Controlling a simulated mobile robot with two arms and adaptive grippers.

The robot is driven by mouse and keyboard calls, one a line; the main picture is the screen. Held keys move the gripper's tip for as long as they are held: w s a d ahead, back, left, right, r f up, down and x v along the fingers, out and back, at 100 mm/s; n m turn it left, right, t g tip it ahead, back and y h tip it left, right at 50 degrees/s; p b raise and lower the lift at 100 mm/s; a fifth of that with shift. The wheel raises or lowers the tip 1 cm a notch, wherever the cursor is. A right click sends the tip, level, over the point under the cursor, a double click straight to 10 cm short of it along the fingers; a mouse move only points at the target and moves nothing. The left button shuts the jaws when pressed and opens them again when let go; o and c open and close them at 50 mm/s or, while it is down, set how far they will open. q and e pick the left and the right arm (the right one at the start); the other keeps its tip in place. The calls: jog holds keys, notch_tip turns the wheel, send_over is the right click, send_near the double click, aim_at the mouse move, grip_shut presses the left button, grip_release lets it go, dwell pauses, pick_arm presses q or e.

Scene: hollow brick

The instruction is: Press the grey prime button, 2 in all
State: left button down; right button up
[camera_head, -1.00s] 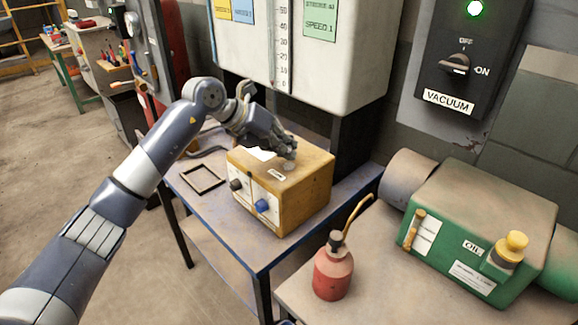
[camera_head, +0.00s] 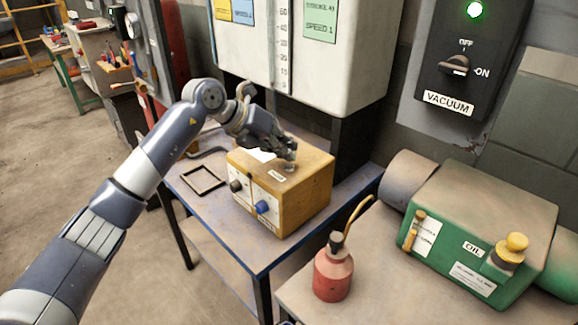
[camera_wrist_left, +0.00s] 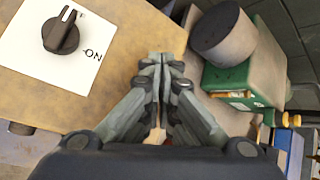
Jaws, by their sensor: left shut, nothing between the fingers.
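The grey prime button (camera_head: 289,168) is a small disc on top of the yellow-brown box (camera_head: 306,194), beside a small white label. My left gripper (camera_head: 291,156) is shut and empty, its fingertips pointing down just above or at the button. I cannot tell whether they touch it. In the left wrist view the shut fingers (camera_wrist_left: 162,62) are over the box top (camera_wrist_left: 110,85), and the button is hidden behind them. My right gripper is not in view.
The box has a switch plate (camera_wrist_left: 45,45) on top, and a dark knob (camera_head: 236,185) and a blue knob (camera_head: 262,207) in front. A black frame (camera_head: 203,180) lies left on the blue bench. A red oil can (camera_head: 333,275) and a green oil unit (camera_head: 478,220) stand right.

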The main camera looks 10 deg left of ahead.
aim_at(287, 164)
pick_arm(q)
jog(key=shift+f, duration=0.2)
jog(key=shift+f, duration=0.25)
jog(key=shift+f+b, duration=0.4)
jog(key=shift+f, duration=0.15)
dwell(0.8)
jog(key=shift+r, duration=0.15)
jog(key=shift+r+p, duration=0.7)
jog(key=shift+r, duration=0.05)
jog(key=shift+r, duration=0.1)
notch_tip(287, 164, up, 5)
jog(key=p, duration=0.3)
jog(key=shift+p, duration=0.3)
